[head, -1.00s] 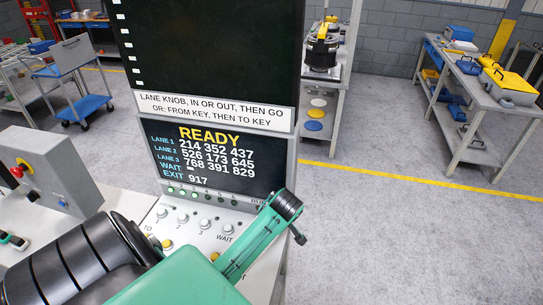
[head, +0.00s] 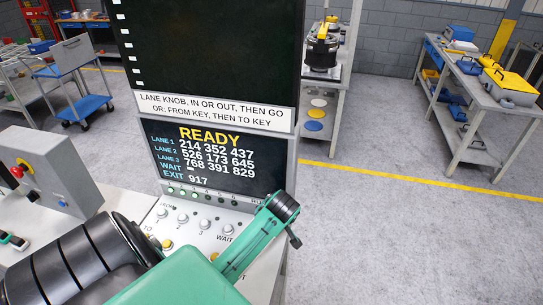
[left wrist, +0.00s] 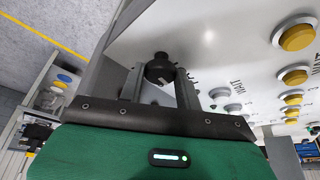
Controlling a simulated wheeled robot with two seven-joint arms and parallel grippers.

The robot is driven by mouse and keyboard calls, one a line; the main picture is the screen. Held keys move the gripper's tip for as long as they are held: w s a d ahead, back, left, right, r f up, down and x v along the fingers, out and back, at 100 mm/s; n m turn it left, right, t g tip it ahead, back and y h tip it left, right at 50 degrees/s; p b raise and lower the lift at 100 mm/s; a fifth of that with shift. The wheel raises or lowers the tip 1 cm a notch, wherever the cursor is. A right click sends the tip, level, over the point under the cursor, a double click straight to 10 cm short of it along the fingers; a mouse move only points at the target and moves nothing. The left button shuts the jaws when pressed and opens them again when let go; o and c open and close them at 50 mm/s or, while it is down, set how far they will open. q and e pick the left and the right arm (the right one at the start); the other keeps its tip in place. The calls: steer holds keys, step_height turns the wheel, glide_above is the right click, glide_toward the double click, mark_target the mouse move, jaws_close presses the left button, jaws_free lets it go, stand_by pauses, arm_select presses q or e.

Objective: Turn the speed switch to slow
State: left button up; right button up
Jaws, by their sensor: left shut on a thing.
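In the left wrist view a black rotary switch (left wrist: 159,68) with a pale mark stands on the light control panel (left wrist: 205,60). My left gripper (left wrist: 160,75) is shut on this switch, one finger on each side. Lettering beside the switch is partly hidden by the fingers and too small to read, so I cannot tell its setting. In the head view my green left arm covers the panel's right part, and the switch is hidden. My right gripper is not in view.
The screen (head: 217,155) reads READY above the panel. Yellow and white buttons (left wrist: 295,37) sit close to the switch. A grey box with a red button (head: 50,172) stands at the left. Floor to the right is clear up to a bench (head: 490,90).

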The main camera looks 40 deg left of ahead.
arm_select(q)
steer(key=m+t, duration=0.1)
steer(key=m, duration=0.2)
steer(key=shift+s+a, duration=0.1)
steer(key=m+h, duration=0.1)
steer(key=m, duration=0.1)
steer(key=m+t, duration=0.1)
steer(key=m, duration=0.1)
steer(key=shift+s+a+m+h, duration=0.1)
steer(key=shift+m+h, duration=0.3)
steer(key=shift+a+m+t+h, duration=0.1)
steer(key=shift+m+t+h, duration=0.3)
steer(key=shift+m, duration=0.8)
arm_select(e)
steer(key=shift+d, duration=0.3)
arm_select(q)
steer(key=shift+m, duration=0.3)
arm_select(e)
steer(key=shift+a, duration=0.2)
arm_select(q)
steer(key=o, duration=1)
steer(key=shift+c, duration=0.2)
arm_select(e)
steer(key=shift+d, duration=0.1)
